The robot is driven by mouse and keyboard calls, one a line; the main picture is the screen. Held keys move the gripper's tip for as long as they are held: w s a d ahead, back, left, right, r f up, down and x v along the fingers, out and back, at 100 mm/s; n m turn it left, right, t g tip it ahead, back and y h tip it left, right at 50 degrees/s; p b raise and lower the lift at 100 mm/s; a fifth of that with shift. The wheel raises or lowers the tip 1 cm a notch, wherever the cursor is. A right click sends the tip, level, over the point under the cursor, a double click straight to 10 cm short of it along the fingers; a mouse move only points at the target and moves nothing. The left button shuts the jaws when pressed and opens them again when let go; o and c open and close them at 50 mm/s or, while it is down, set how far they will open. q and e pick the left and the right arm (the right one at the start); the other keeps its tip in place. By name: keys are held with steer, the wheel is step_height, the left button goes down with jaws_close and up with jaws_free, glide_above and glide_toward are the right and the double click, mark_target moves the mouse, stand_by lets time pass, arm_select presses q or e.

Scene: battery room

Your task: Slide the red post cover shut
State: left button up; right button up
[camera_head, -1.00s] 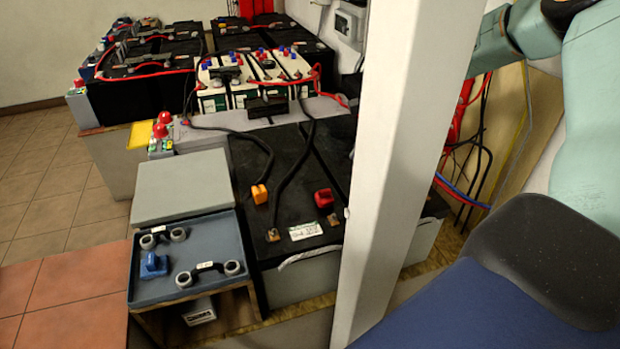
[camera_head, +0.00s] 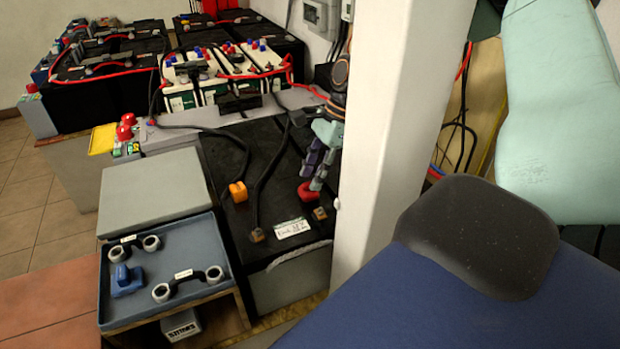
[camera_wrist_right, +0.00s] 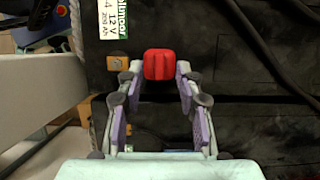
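The red post cover (camera_head: 306,192) sits on the black battery (camera_head: 275,222), beside a bare brass terminal (camera_head: 320,213). It also shows in the right wrist view (camera_wrist_right: 159,64), with a brass terminal (camera_wrist_right: 117,62) to its left. My right gripper (camera_head: 315,183) reaches down from behind the white post, just above the cover. In the wrist view my right gripper (camera_wrist_right: 159,70) is open, its fingertips on either side of the cover. I cannot tell whether they touch it. My left gripper is not in view.
A white post (camera_head: 385,130) stands close to the right of the battery and hides part of my right arm. An orange cover (camera_head: 238,192) and black cables (camera_head: 262,180) lie on the battery's left part. A blue tray (camera_head: 165,265) is at front left.

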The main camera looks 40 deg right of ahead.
steer(key=shift+f, duration=0.35)
steer(key=shift+s, duration=0.2)
steer(key=shift+w+a+f, duration=0.1)
steer(key=shift+w+a, duration=0.05)
steer(key=shift+w, duration=0.1)
steer(key=shift+c, duration=0.4)
steer(key=shift+s, duration=0.15)
steer(key=c, duration=0.5)
jaws_close()
